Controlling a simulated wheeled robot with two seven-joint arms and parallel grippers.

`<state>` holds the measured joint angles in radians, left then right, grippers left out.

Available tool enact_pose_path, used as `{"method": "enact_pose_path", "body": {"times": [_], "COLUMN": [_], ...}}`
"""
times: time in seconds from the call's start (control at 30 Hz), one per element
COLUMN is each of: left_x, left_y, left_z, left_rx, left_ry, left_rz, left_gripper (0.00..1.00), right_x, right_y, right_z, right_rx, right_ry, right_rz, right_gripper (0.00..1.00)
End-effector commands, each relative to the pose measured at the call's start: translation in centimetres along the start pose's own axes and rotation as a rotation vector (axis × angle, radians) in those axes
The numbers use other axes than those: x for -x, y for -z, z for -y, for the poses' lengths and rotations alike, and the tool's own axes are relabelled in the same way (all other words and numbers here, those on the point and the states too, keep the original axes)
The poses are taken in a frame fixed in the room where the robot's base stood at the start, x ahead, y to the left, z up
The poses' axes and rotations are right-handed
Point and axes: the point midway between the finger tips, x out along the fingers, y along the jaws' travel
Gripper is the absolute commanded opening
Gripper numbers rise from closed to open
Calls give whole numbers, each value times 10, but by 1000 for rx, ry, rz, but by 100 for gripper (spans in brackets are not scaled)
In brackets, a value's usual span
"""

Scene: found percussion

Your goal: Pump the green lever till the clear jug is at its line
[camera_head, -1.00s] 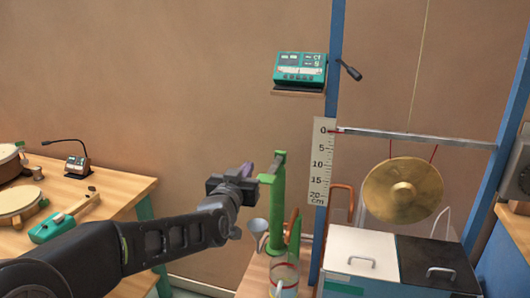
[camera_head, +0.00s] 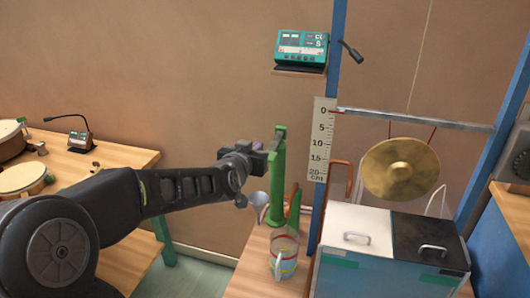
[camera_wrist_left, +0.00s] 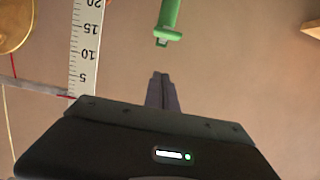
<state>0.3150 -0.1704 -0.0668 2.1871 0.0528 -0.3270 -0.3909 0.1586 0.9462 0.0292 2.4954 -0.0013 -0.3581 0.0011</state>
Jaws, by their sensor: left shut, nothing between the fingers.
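The green pump stands upright on a wooden surface, with its green lever (camera_head: 280,132) at the top of the column (camera_head: 277,190). The clear jug (camera_head: 284,262) stands at its foot, with a red band around it and a bluish lower part; I cannot read its level exactly. My left gripper (camera_head: 257,147) is shut and empty, just left of the lever in the head view. In the left wrist view its closed fingers (camera_wrist_left: 161,90) point at the end of a green bar (camera_wrist_left: 168,28), with a gap between. My right gripper is out of view.
A ruler (camera_head: 319,140) and blue post (camera_head: 329,120) stand right, with a gong (camera_head: 400,170) and lidded bins (camera_head: 360,232) beyond. A wooden table (camera_head: 105,165) with drums is at left.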

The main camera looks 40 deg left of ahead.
Motion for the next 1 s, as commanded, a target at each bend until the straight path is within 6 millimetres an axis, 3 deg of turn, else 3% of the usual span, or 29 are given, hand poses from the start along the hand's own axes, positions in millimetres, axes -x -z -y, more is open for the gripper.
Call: {"method": "enact_pose_path", "body": {"times": [0.47,0.7,1.0], "left_x": [-88,-93,-94], "left_y": [-3,-34,-39], "left_z": [0,0,0], "left_rx": [-1,-1,0], "left_ry": [0,1,0], "left_rz": [3,2,-1], "left_gripper": [0,0,0], "right_x": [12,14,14], "right_y": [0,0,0], "right_z": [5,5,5], "right_rx": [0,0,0], "right_ry": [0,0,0], "right_rz": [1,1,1], "right_gripper": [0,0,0]}}
